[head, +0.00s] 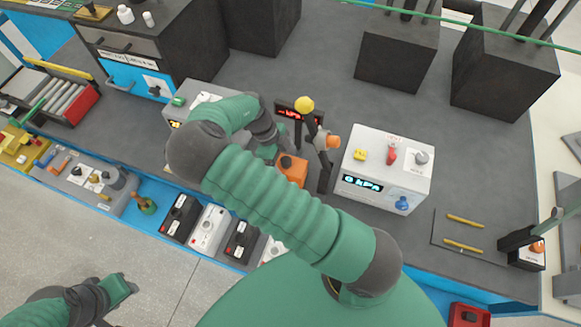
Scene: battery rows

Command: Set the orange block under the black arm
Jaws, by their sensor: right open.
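The orange block (291,169) sits on the bench near its front edge, left of the black arm. The black arm (322,165) stands upright, with a yellow ball (304,104) at its top and an orange knob (330,142) at its side. My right gripper (270,146) is open, just behind and left of the orange block; my green arm hides part of it, and I cannot tell whether it touches the block. My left gripper (122,286) is low at the left, over the floor, far from the block; its jaws are unclear.
A white box with a display (385,168) stands right of the black arm. A grey box (190,104) is partly behind my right arm. Black and white switch boxes (208,229) line the front edge. Dark blocks (397,52) stand at the back. The grey bench top between is clear.

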